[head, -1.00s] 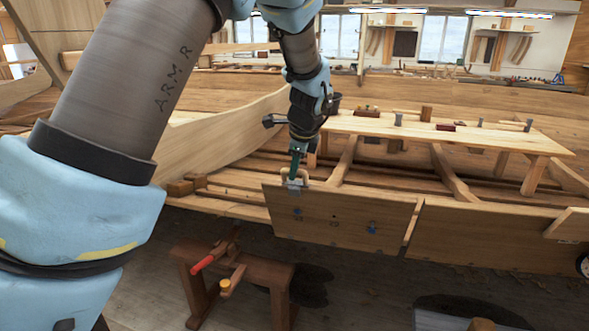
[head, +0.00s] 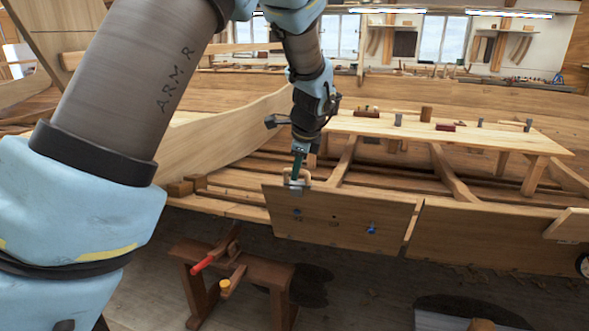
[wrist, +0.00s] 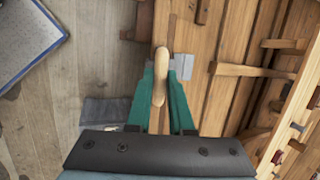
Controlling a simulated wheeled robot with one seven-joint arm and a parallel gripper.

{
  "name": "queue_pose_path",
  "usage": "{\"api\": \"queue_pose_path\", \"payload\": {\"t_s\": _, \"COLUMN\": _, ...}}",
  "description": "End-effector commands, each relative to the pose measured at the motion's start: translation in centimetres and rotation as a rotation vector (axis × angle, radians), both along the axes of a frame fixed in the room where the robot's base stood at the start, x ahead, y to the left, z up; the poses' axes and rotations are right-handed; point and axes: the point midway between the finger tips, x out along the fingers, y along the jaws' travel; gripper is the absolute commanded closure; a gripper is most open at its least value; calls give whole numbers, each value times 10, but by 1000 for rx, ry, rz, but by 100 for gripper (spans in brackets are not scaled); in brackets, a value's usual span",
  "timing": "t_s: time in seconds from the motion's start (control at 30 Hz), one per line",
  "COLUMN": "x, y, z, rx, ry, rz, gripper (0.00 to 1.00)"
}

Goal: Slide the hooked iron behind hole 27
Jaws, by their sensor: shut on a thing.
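My gripper (head: 297,168), with green fingers, is shut on the hooked iron at the top edge of an upright wooden plank (head: 340,235). In the wrist view, the iron's rounded wooden handle (wrist: 160,75) lies between the green fingers (wrist: 160,105). A grey metal plate (wrist: 181,66) shows beside it across the plank edge. In the head view, grey metal (head: 296,188) shows below the fingers at the plank's upper left. A blue-marked spot (head: 297,212), a dark hole (head: 334,217) and another blue spot (head: 371,229) are on the plank face. Their numbers are too small to read. The iron's hook is hidden.
A second plank (head: 490,240) continues to the right. Behind is a long bench (head: 470,137) with several small tools. A wooden trestle (head: 225,258) with a red-handled clamp stands below on the floor. A grey-blue mat (wrist: 25,40) lies on the floor.

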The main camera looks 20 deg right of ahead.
Motion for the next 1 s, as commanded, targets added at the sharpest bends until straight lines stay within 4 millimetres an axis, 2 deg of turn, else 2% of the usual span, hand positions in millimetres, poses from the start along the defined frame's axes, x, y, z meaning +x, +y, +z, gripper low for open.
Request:
{"api": "queue_pose_path", "payload": {"t_s": 0.6, "x": -29, "y": -33, "z": 1, "rx": 1, "ry": 1, "rz": -3, "gripper": 100}}
{"api": "queue_pose_path", "payload": {"t_s": 1.0, "x": -33, "y": -38, "z": 0, "rx": 0, "ry": 2, "rz": -3, "gripper": 100}}
